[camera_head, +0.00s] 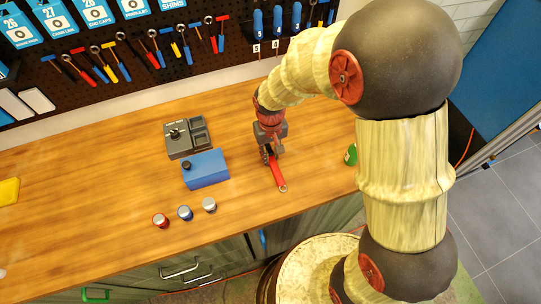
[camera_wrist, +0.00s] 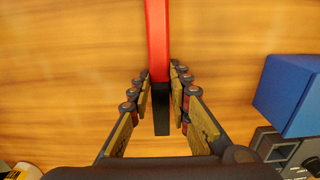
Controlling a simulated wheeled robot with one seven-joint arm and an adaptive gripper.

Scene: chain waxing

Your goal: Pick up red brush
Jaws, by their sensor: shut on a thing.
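The red brush (camera_head: 277,174) is a long, thin red bar with a pale round end, over the wooden worktop at centre right. In the wrist view the red brush (camera_wrist: 158,40) runs down from the top edge, and its black end part lies between my fingers. My gripper (camera_head: 268,153) points down at the brush, and its fingers are closed on both sides of it. My gripper also shows in the wrist view (camera_wrist: 160,80). I cannot tell whether the brush touches the worktop.
A blue box (camera_head: 206,169) and a grey tray device (camera_head: 187,137) stand left of my gripper. Three small jars (camera_head: 185,213) stand near the front edge. A green can (camera_head: 351,154) is at right, partly behind my arm. The left of the worktop (camera_head: 80,200) is mostly clear.

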